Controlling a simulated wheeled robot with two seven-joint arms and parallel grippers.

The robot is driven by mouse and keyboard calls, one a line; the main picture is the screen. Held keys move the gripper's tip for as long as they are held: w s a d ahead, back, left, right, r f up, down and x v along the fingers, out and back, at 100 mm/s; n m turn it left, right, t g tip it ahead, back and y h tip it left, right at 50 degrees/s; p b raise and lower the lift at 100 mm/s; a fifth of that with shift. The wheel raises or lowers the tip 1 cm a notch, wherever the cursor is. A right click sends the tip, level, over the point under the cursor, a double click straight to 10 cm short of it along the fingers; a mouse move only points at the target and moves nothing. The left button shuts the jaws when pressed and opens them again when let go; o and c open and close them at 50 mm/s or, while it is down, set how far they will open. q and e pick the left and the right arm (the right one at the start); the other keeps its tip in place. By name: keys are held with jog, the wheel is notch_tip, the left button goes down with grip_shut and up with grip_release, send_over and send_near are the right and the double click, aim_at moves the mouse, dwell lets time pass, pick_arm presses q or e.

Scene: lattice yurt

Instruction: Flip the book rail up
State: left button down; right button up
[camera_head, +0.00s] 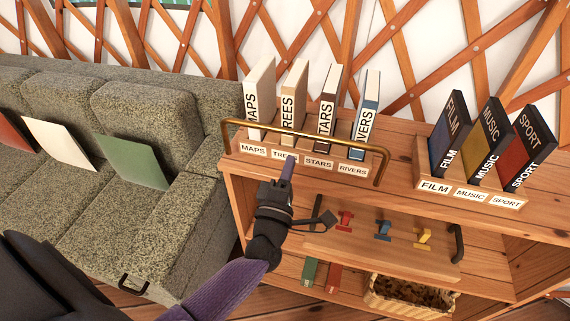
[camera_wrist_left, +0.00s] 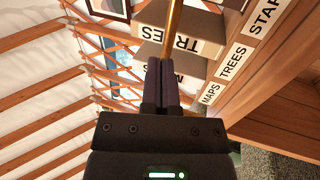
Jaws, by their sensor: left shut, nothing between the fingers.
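The brass book rail (camera_head: 320,142) runs across the front of the labelled books on the shelf top, in front of their lower parts and above the name labels. Its bent ends come down at both sides of the book holder (camera_head: 262,160). My left gripper (camera_head: 289,160) is at the rail's front, below its bar near the TREES label. Its fingers are shut and empty. In the left wrist view the gripper (camera_wrist_left: 166,70) points at the rail (camera_wrist_left: 173,25), which starts right at the fingertips; I cannot tell whether they touch. My right gripper is not in view.
Books marked FILM, MUSIC and SPORT (camera_head: 490,145) stand in a second holder at the right. Below is a board with coloured hooks (camera_head: 383,230) and a dark handle (camera_head: 457,243). A basket (camera_head: 410,298) sits on the lower shelf. A grey sofa (camera_head: 150,115) fills the left.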

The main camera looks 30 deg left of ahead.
pick_arm(q)
jog(key=v, duration=0.8)
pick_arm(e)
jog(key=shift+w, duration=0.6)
pick_arm(q)
jog(key=shift+d+r, duration=0.1)
jog(key=shift+d, duration=0.05)
jog(key=s+d+f+m+g+h+b, duration=0.15)
jog(key=s+f+m+g+h, duration=0.35)
jog(key=f, duration=0.6)
jog(key=s+d+f+m+g+h, duration=0.1)
jog(key=d+f+m+g, duration=0.15)
jog(key=f+m, duration=0.7)
jog(key=s+a+f+m+g, duration=0.2)
jog(key=s+f+m+g, duration=0.2)
jog(key=s, duration=0.7)
jog(key=s+a+f+m+g+y+b, duration=0.1)
jog(key=s+f+m+g, duration=0.3)
jog(key=s+f+g, duration=0.4)
jog(key=s+f, duration=0.4)
jog(key=shift+s+a+f+m, duration=0.2)
jog(key=shift+s+a+m, duration=0.05)
jog(key=shift+a+m, duration=0.15)
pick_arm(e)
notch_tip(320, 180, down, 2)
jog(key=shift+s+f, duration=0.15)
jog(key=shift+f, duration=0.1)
pick_arm(q)
jog(key=shift+g, duration=0.25)
